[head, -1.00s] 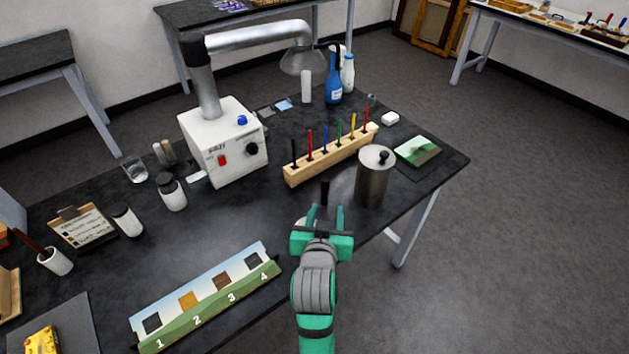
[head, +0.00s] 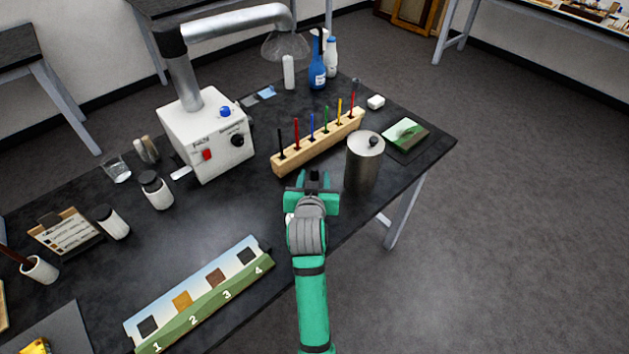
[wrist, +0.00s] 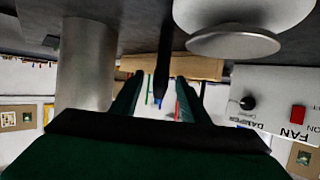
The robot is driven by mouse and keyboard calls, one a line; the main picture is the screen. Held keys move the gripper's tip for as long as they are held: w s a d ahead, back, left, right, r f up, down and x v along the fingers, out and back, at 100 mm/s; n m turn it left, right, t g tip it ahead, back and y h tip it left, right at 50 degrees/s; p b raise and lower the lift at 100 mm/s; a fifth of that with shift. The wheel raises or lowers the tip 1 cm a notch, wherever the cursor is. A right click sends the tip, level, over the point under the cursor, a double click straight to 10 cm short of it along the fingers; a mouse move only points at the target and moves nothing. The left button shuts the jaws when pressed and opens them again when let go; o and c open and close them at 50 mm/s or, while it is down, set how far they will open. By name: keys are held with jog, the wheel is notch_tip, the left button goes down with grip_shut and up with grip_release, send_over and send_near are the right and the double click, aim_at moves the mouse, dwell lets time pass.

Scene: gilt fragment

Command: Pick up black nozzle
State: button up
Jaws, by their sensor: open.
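The black nozzle (head: 314,175) stands upright on the dark table, mostly hidden behind my gripper in the head view. In the wrist view, which is upside down, the nozzle (wrist: 164,50) is a dark tapering shape with its thin end pointing down the picture. My gripper (head: 312,192) is level with the table and reaches to the nozzle. Its two green fingers (wrist: 158,85) are open, one on each side of the nozzle's thin part. I cannot tell how far along the fingers the nozzle sits, or whether they touch it.
A metal canister (head: 363,165) stands close on the right. A wooden rack (head: 318,143) with several coloured tools lies behind. A white round-topped object (wrist: 233,42) is close on the left side of my gripper. A white fan box (head: 205,135) and numbered strip (head: 205,303) are further left.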

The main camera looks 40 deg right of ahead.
jog(key=shift+x, duration=0.9)
grip_shut()
jog(key=shift+r, duration=0.15)
